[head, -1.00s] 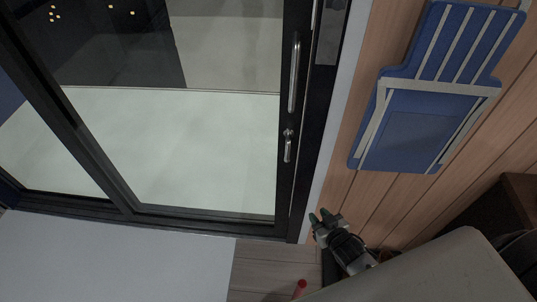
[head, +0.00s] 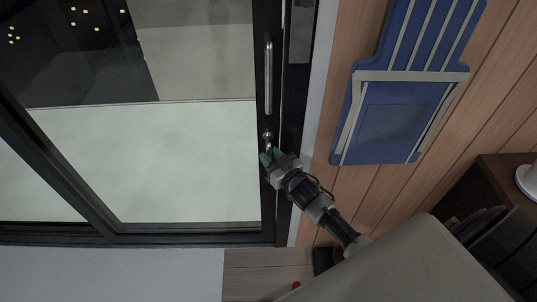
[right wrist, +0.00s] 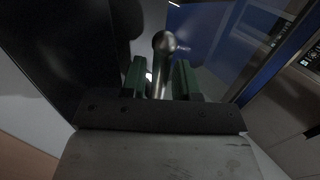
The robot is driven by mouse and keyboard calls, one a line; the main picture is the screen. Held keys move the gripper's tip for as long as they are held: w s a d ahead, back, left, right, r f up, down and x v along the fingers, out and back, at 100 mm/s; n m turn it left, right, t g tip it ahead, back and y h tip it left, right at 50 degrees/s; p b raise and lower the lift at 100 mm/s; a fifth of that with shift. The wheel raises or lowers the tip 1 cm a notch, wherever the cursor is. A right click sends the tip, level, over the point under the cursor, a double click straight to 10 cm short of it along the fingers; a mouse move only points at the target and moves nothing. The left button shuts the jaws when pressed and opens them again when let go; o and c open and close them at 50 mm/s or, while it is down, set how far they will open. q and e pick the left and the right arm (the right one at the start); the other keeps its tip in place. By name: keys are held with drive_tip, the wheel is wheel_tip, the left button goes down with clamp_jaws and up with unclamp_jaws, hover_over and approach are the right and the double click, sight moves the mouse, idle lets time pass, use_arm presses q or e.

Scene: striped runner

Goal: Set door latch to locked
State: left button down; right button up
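The door latch (head: 267,136) is a small metal lever on the dark frame of the glass door, below the long vertical handle (head: 268,75). Its lower part is hidden behind my right gripper (head: 271,156) in the head view. In the right wrist view the latch (right wrist: 164,44) shows as a rounded metal knob and stem. The stem runs down between the two green fingers of my right gripper (right wrist: 160,76). The fingers stand apart, with a gap visible beside the stem, so the gripper looks open around it. My left gripper is not in view.
The sliding glass door (head: 185,160) has a dark frame. A blue striped panel (head: 400,118) hangs on the wood-plank wall (head: 325,200) to the right. A dark brown cabinet (head: 505,175) stands at the right edge. A small red object (head: 296,285) is on the floor.

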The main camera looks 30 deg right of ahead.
drive_tip(key=shift+w+a, duration=0.15)
drive_tip(key=shift+w, duration=0.4)
clamp_jaws()
